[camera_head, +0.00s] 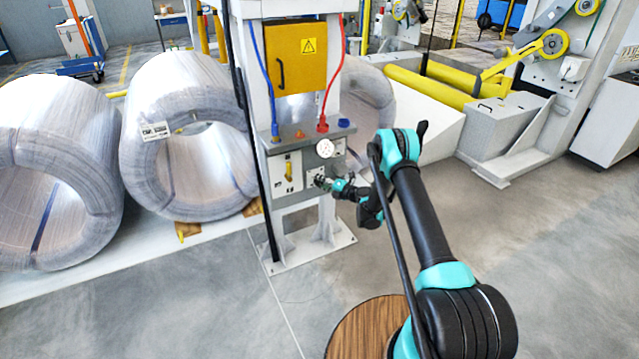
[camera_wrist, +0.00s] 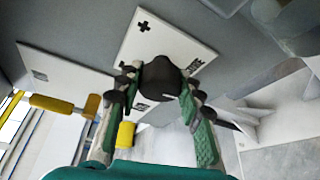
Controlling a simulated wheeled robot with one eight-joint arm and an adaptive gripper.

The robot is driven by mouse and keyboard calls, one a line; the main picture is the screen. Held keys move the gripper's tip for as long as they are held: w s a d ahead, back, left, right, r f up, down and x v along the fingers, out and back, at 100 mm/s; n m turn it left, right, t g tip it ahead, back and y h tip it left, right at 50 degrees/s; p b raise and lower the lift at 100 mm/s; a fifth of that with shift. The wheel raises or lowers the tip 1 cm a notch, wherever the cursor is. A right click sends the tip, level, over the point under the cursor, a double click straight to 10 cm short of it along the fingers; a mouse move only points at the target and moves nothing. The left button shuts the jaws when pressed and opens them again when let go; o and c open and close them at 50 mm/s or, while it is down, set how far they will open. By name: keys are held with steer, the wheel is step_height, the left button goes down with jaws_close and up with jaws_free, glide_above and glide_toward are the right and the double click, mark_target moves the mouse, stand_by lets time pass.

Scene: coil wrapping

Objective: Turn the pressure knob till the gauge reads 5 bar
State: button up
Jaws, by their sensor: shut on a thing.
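The black pressure knob (camera_wrist: 162,80) sits on a white plate (camera_wrist: 148,38) with a plus mark, on the grey panel. My gripper (camera_wrist: 158,88) is shut on the knob, with one finger on each side of it in the wrist view. In the head view my gripper (camera_head: 325,183) reaches the panel from the right, and the knob is mostly hidden there. The round white gauge (camera_head: 325,148) is above the knob on the same panel. Its needle is too small to read.
A yellow lever (camera_head: 288,168) is left of the knob; its yellow handle (camera_wrist: 62,105) also shows in the wrist view. Blue and red hoses run above the panel. Wrapped coils (camera_head: 188,135) stand to the left. Grey floor (camera_head: 215,300) in front is clear.

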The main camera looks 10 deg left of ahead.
steer(key=o, duration=1.2)
steer(key=shift+c, duration=0.2)
steer(key=v, duration=0.7)
steer(key=shift+d, duration=0.25)
steer(key=shift+s, duration=0.1)
